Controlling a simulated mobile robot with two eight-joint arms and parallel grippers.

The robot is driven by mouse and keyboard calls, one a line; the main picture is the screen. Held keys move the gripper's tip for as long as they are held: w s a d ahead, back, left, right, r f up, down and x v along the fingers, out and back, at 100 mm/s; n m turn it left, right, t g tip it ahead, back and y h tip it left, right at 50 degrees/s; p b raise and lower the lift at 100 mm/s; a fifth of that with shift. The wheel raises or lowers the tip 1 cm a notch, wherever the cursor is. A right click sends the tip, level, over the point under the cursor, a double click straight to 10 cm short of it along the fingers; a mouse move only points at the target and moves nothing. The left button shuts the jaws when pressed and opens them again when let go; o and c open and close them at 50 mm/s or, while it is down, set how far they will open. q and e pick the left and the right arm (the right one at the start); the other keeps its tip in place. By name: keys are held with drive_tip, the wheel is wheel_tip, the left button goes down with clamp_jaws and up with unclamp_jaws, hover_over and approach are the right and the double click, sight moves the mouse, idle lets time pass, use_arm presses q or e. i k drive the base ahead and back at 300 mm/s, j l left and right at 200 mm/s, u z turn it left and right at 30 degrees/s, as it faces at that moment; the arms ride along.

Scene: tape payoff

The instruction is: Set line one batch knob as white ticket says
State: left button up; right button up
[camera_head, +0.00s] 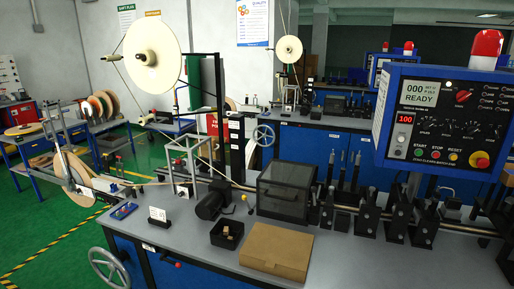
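The near blue control panel (394,85) stands at the right. Its display (421,92) shows 000 and READY, with smaller text beside it that is hard to read. A red knob (463,96) sits right of the display, with a row of black dials below it. I cannot read which one is labelled batch. A small white card (158,216), possibly the ticket, stands on the near bench at the left; its writing is too small to read. Neither of my grippers is in view.
The grey bench (350,260) holds a cardboard box (277,251), a black bin (227,233), a dark-windowed cover (285,188) and several black roller stands. START, STOP and RESET buttons and a red emergency stop (480,160) line the panel's bottom. A similar line stands behind.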

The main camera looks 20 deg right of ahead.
sight(471, 130)
drive_tip(key=z, duration=2.05)
